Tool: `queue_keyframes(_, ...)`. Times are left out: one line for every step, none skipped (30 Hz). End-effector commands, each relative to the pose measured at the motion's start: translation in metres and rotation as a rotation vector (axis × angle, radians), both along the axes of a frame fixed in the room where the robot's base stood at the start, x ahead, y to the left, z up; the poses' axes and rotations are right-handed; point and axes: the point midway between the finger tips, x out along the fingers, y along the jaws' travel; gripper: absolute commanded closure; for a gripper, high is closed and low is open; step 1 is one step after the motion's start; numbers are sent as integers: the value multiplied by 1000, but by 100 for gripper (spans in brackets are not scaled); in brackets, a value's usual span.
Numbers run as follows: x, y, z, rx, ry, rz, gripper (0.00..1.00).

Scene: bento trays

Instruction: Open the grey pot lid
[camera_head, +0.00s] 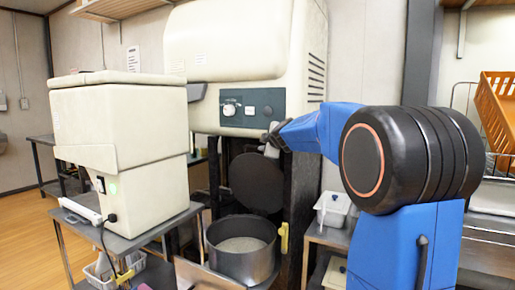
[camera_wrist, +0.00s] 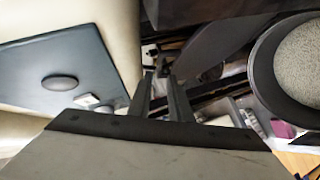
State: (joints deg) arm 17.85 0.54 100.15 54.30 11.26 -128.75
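The grey pot (camera_head: 212,262) stands low in front of the large machine, uncovered at the top, with pale grainy contents showing. A dark round lid (camera_head: 257,182) stands nearly upright behind the pot, its flat face toward the head camera. The pot rim (camera_wrist: 254,72) shows at the right of the wrist view, with a dark panel, likely the lid (camera_wrist: 212,45), beside it. My gripper (camera_head: 271,144) is just above the lid's top edge. In the wrist view its two narrow fingers (camera_wrist: 158,78) run close together; whether they touch or hold anything is unclear.
The large cream machine (camera_head: 225,45) with a dark control panel (camera_head: 262,105) rises behind the gripper. A cream box appliance (camera_head: 120,130) stands on a metal table at left. A white container (camera_head: 333,208) sits on a shelf right of the pot. An orange rack (camera_head: 497,110) is far right.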

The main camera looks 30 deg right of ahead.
Motion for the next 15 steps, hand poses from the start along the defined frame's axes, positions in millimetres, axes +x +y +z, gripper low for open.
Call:
queue_keyframes(9, -1, -3, 1, 1, 0, 82)
queue_keyframes(14, -2, -4, 2, 1, 0, 82)
queue_keyframes(19, -3, -6, 1, 1, 0, 82)
queue_keyframes(24, -3, -8, 1, 1, 0, 82)
queue_keyframes(28, -4, -9, 0, 1, 0, 82)
queue_keyframes(34, -5, -11, 0, 1, 0, 82)
queue_keyframes(39, -5, -12, 0, 0, 0, 82)
queue_keyframes(43, -6, -13, 0, 1, 0, 82)
queue_keyframes(48, -7, -16, 1, 1, 0, 82)
queue_keyframes(52, -7, -17, 1, 1, 0, 82)
queue_keyframes(56, -8, -17, 1, 1, 0, 82)
queue_keyframes(60, -9, -18, 1, 0, 1, 82)
queue_keyframes(63, -9, -20, 1, 1, 0, 82)
queue_keyframes(66, -10, -21, 1, 1, 0, 82)
queue_keyframes(69, -10, -22, 1, 1, 0, 82)
